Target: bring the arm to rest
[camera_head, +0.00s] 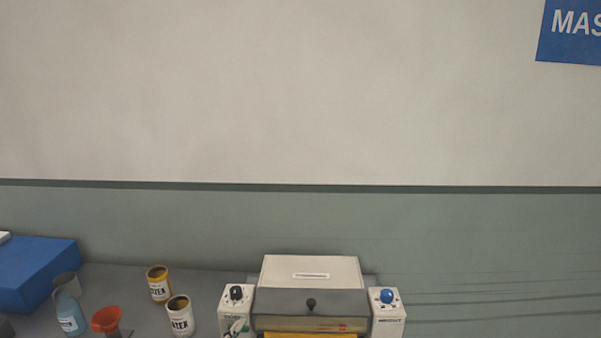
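Neither my left nor my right gripper can be made out in the head view, and no arm of mine clearly shows. A machine with a white top (310,270) and a dark grey front (280,301) stands against the wall at the bottom middle. The lower part of the machine is cut off by the picture edge.
A grey bench (215,282) runs along the wall. On it are a blue block (35,268), a blue labelled bottle (69,315), a red funnel-like cup (106,319), a yellow-rimmed can (158,288) and a white can (180,318). A blue sign (572,38) hangs upper right.

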